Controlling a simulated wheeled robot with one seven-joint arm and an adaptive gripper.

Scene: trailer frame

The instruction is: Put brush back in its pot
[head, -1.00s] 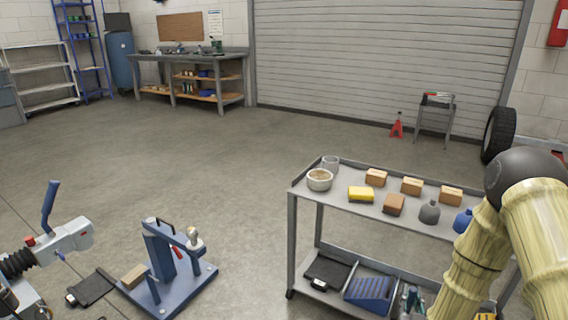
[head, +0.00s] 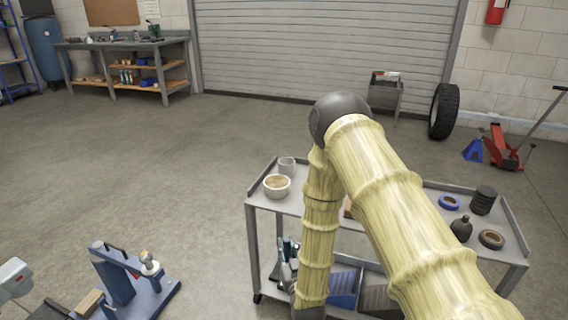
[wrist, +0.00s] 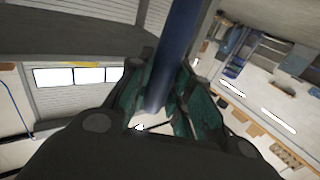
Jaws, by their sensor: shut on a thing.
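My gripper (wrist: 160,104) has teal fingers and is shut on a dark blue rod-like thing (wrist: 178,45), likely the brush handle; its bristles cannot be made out. In the head view my gripper (head: 287,256) is small and partly hidden beside my forearm, in front of the grey cart's left part. On the cart's top, at the left end, stand a pale round pot (head: 277,190) with tan contents and, behind it, a grey cup (head: 287,165). I cannot tell which one is the brush's pot. Both stand clear of my gripper.
The grey cart (head: 262,205) has a raised rim and a lower shelf with blue bins (head: 344,287). My arm hides its middle.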

